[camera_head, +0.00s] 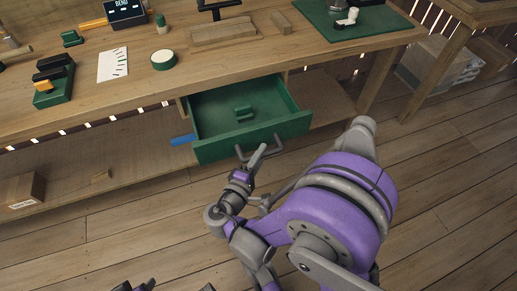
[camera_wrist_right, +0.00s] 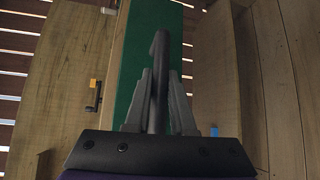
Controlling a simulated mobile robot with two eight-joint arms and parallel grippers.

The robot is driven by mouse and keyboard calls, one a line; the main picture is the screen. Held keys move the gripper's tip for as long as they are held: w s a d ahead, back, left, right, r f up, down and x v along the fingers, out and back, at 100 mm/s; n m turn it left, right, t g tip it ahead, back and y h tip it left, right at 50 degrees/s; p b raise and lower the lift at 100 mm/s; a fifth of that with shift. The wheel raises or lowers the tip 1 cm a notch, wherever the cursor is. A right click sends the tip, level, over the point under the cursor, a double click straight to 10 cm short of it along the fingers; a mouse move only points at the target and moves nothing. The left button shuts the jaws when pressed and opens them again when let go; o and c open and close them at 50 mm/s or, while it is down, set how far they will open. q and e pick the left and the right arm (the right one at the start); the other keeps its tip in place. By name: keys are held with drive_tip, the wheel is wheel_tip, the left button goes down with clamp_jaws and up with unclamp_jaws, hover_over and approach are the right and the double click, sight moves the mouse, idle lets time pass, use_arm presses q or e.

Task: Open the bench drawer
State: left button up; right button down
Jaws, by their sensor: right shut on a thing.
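The bench drawer (camera_head: 252,139) is green and stands pulled out from under the wooden bench top, its inside showing in the head view. My right gripper (camera_head: 256,158) is at the front and shut on this handle. In the right wrist view the handle (camera_wrist_right: 159,65) runs between the two fingers, against the green drawer front (camera_wrist_right: 131,65). Small dark and purple parts at the bottom edge of the head view may be my left gripper; its jaws cannot be made out.
The bench top (camera_head: 150,85) carries a white card (camera_head: 112,64), a green-rimmed round item (camera_head: 163,60), a green mat (camera_head: 372,22) and other items. A lower shelf (camera_head: 110,160) holds a cardboard box (camera_head: 22,190). Floor in front of the drawer is clear except for my arm.

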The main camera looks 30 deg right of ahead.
drive_tip(key=shift+s, duration=0.1)
drive_tip(key=c, duration=0.8)
unclamp_jaws()
drive_tip(key=shift+o, duration=0.2)
drive_tip(key=p+v, duration=0.1)
drive_tip(key=v, duration=0.9)
drive_tip(key=shift+s+a, duration=0.2)
drive_tip(key=shift+a, duration=0.15)
drive_tip(key=shift+d, duration=0.1)
